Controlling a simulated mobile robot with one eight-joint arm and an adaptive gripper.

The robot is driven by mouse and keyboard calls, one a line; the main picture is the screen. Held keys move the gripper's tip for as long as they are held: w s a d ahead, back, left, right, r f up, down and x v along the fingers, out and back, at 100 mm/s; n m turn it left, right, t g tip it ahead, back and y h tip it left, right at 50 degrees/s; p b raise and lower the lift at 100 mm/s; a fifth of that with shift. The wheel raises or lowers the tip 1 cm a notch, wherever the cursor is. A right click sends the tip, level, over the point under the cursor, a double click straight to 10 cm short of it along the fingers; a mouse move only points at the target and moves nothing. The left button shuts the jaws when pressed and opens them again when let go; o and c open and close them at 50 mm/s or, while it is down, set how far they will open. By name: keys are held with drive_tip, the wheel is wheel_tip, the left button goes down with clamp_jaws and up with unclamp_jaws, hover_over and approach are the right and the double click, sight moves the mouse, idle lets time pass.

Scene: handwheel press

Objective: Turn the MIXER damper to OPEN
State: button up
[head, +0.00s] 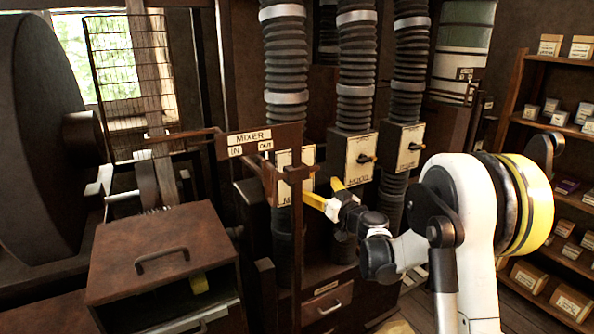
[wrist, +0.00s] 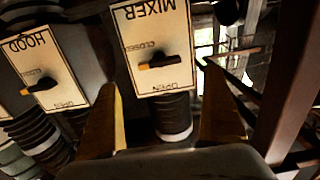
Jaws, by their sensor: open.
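The MIXER damper is a cream plate (wrist: 160,30) with a dark knob (wrist: 157,61), upside down in the wrist view. The knob's orange tip points to the left of that picture, between the CLOSED and OPEN words. In the head view the plate (head: 284,158) is partly hidden by a wooden post, and its knob is not clear. My gripper (head: 322,190) is open, its yellow fingers spread in front of the damper. In the wrist view the fingers (wrist: 161,77) lie either side of the plate, apart from the knob. Nothing is between them.
The HOOD damper (wrist: 42,84) is beside it; its plate (head: 359,155) and another (head: 406,148) stand right in the head view. A wooden post (head: 296,240) and a MIXER IN/OUT sign (head: 250,141) stand close to my gripper. Ribbed ducts (head: 285,60) rise behind.

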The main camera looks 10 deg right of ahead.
drive_tip(key=b+x, duration=0.1)
drive_tip(key=x, duration=0.8)
drive_tip(key=shift+w+a, duration=0.1)
drive_tip(key=shift+w, duration=0.15)
drive_tip(key=shift+c, duration=0.4)
drive_tip(key=c, duration=1.1)
